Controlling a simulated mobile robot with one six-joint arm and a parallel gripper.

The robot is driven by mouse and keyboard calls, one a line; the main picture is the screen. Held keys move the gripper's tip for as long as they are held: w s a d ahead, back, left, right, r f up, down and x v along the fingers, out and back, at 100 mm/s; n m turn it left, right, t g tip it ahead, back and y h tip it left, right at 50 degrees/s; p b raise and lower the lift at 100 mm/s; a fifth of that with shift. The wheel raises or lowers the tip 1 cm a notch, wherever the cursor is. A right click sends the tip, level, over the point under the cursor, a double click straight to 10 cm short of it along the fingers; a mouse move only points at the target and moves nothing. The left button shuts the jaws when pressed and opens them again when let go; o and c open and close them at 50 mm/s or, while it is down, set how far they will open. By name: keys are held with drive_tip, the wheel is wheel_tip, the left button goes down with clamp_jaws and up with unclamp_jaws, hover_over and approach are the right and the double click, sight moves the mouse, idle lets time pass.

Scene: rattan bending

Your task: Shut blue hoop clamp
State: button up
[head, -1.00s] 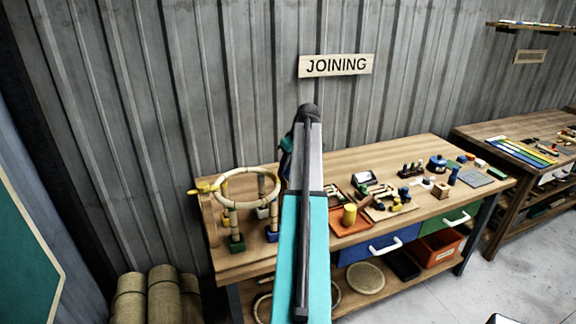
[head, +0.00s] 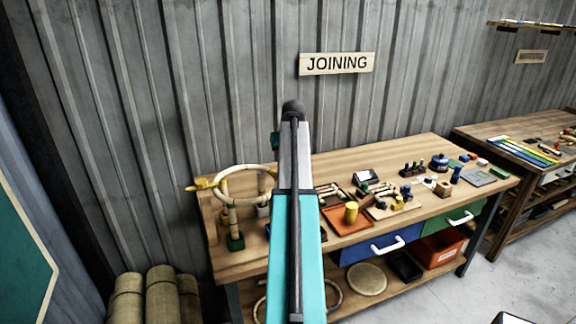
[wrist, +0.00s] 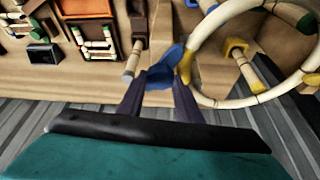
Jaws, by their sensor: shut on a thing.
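The cream hoop (wrist: 205,42) fills the upper right of the wrist view. In the head view the hoop (head: 217,182) rests level on posts at the bench's left end, its right part hidden behind my arm. The head view hides the gripper and the blue clamp behind my arm. I cannot tell whether the clamp is fully shut.
A yellow clamp (head: 203,184) sticks out from the hoop's left side. One post stands on a green block (head: 236,241). An orange tray (head: 337,219) and several small parts lie right of my arm on the bench (head: 240,264). The corrugated wall rises close behind.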

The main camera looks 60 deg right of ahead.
drive_tip(key=m+g+h+b, duration=0.1)
drive_tip(key=m, duration=0.3)
drive_tip(key=shift+w, duration=0.1)
drive_tip(key=m+g+b, duration=0.1)
drive_tip(key=m, duration=0.2)
drive_tip(key=shift+w+g+b, duration=0.15)
drive_tip(key=shift+g+b, duration=0.15)
drive_tip(key=shift+g, duration=0.1)
drive_tip(key=shift+r+m+g+b, duration=0.1)
drive_tip(key=shift+m+g+b, duration=0.75)
drive_tip(key=shift+m, duration=1.65)
drive_tip(key=o, duration=1)
drive_tip(key=shift+o, duration=0.2)
